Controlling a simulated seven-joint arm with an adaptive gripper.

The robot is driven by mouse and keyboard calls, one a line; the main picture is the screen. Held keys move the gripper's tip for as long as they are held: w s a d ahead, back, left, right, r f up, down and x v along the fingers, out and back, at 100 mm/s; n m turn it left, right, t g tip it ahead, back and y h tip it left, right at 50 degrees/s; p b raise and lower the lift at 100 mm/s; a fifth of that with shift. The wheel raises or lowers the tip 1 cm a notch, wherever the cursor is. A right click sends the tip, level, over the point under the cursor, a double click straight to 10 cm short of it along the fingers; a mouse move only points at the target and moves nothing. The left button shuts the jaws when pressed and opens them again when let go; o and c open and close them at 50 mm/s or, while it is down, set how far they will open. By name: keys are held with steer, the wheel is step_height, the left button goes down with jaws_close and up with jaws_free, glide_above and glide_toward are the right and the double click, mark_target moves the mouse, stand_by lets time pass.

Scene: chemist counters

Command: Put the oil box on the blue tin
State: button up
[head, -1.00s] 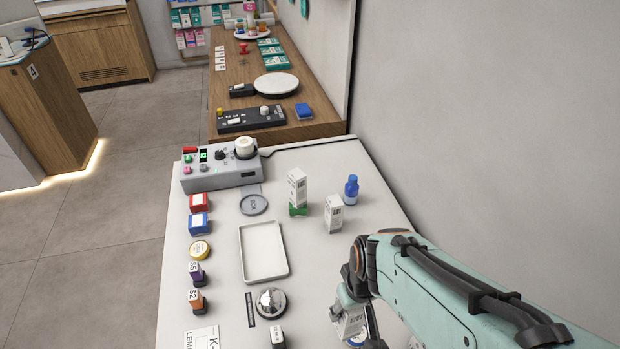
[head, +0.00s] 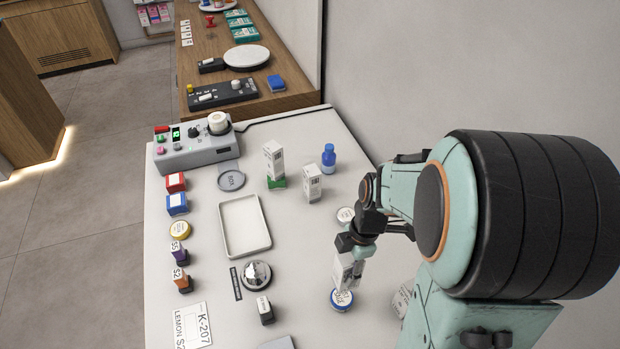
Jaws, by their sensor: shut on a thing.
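My gripper (head: 352,252) is shut on a small white box with dark print, which I take to be the oil box (head: 345,272). Its print is too small to read. The box hangs nearly upright below the fingers, slightly tilted. The blue tin (head: 342,300), round with a white labelled top and blue rim, is on the counter directly below the box in the picture. The box's lower end overlaps the tin's far edge in the view. I cannot tell whether they touch.
Two white boxes (head: 274,160) (head: 312,183) stand farther back, near a blue bottle (head: 328,158). A round white-topped tin (head: 346,215) is behind my gripper. Another white box (head: 402,301) is partly hidden by my arm. An empty white tray (head: 222,226) and a metal dome (head: 256,274) are left.

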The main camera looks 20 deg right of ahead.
step_height(320, 180, down, 7)
steer(key=shift+r, duration=0.2)
steer(key=shift+f, duration=0.15)
steer(key=o, duration=1.1)
steer(key=shift+o, duration=0.2)
